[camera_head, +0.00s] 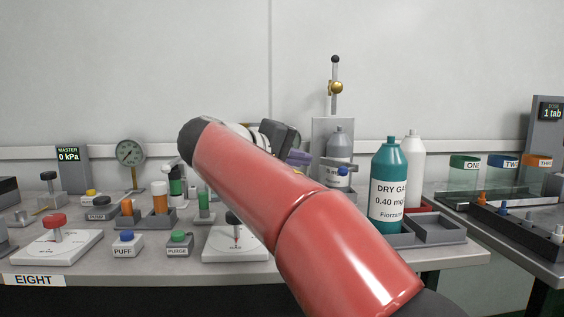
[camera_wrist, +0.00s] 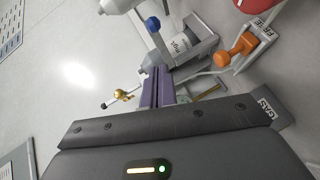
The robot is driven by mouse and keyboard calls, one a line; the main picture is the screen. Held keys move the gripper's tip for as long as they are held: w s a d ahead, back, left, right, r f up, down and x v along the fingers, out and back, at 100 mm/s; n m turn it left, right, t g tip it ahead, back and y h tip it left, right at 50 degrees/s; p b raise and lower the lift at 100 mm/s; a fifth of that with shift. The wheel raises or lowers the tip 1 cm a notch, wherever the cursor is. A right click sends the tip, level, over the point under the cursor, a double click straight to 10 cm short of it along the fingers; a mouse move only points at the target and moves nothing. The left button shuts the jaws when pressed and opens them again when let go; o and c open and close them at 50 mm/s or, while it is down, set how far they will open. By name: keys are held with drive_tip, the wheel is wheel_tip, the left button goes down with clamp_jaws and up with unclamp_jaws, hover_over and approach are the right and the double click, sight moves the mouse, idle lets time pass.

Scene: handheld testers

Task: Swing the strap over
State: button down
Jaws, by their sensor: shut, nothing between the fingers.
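A grey gas bottle (camera_head: 340,143) stands upright against a grey stand (camera_head: 319,131) at the back of the bench. A dark strap bar (camera_head: 328,163) with a blue knob (camera_head: 343,171) shows at the bottle's front. I cannot tell whether its end is fastened. In the wrist view the labelled bottle (camera_wrist: 184,43) lies beyond my fingertips, with the blue knob (camera_wrist: 152,23) farther off. My gripper (camera_head: 303,157) is just left of the stand, partly hidden by my red arm. Its purple fingers (camera_wrist: 156,74) are together and empty, close to the bar's near end; contact is unclear.
A teal DRY GAS bottle (camera_head: 389,190) and a white bottle (camera_head: 412,155) stand right of the stand. An orange dumbbell-shaped piece (camera_wrist: 235,50) is in the wrist view. Buttons and testers crowd the bench left. A brass-knobbed post (camera_head: 335,87) rises above the stand.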

drive_tip(key=shift+w+d+f+b, duration=0.1)
drive_tip(key=shift+d+f+b, duration=0.2)
drive_tip(key=shift+d, duration=0.6)
drive_tip(key=shift+w+d+f+b, duration=0.1)
drive_tip(key=shift+d+f+b, duration=0.2)
drive_tip(key=shift+d, duration=0.6)
drive_tip(key=shift+w+d+f+b, duration=0.1)
drive_tip(key=shift+d+f+b, duration=0.2)
drive_tip(key=shift+d, duration=0.6)
